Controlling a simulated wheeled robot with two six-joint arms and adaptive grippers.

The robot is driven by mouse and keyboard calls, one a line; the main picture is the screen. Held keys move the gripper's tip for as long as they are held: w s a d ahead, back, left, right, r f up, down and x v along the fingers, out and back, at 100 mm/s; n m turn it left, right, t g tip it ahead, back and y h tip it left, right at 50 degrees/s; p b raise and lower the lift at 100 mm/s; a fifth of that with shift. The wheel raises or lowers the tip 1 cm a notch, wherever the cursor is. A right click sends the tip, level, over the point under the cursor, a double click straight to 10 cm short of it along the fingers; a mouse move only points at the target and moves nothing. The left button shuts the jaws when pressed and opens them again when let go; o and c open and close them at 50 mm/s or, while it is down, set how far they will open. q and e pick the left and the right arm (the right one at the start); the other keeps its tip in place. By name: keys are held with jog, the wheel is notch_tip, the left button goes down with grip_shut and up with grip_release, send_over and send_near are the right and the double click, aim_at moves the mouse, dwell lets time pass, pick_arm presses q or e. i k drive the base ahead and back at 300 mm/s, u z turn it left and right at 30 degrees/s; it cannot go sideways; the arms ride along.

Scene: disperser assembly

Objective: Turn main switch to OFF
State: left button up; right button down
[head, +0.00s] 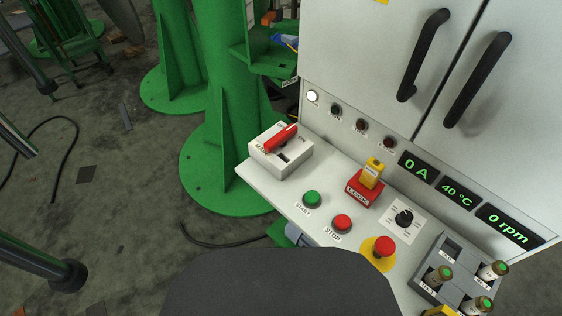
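The main switch (281,152) is a pale box on the left end of the white control panel. Its red handle (281,138) lies slantwise across the top, its far end toward the upper right, close to the "ON" lettering. Part of the lettering on the box is covered by the handle or too small to read. A small dark slot shows in front of the handle. Neither of my grippers is in view, and nothing touches the switch.
The panel also carries a green START button (312,198), a red STOP button (342,222), a yellow-and-red lock (367,182), a black knob (404,217) and a red emergency button (384,246). A grey holder (452,261) with vials stands at right. A green column (226,110) rises behind the switch.

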aim_at(280, 139)
jog(key=u, duration=0.15)
jog(key=k, duration=0.95)
jog(key=z, duration=1.05)
jog(key=i, duration=0.6)
jog(key=z, duration=0.05)
